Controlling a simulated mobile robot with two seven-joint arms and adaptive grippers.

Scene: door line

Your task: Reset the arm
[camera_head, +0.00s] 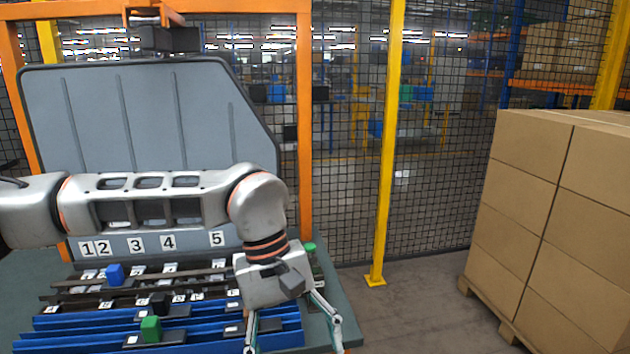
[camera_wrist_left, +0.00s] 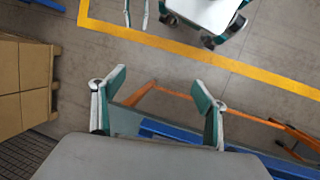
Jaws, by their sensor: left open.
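My left arm reaches in from the left across the head view and bends down at the wrist. My left gripper (camera_head: 292,335) hangs over the right end of the bench, its fingers partly cut off by the lower edge. In the left wrist view the left gripper (camera_wrist_left: 159,86) shows two spread fingers with nothing between them. Two slim pale parts at the top edge of that view may be my right gripper (camera_wrist_left: 137,14); they are cut off, so I cannot tell their state.
The bench (camera_head: 40,290) carries dark rails, blue rails (camera_head: 75,340), a blue block (camera_head: 115,274), a green block (camera_head: 151,328) and a dark block (camera_head: 160,303). A grey panel (camera_head: 140,120) stands behind. Stacked cartons (camera_head: 540,210) stand right; floor between is clear.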

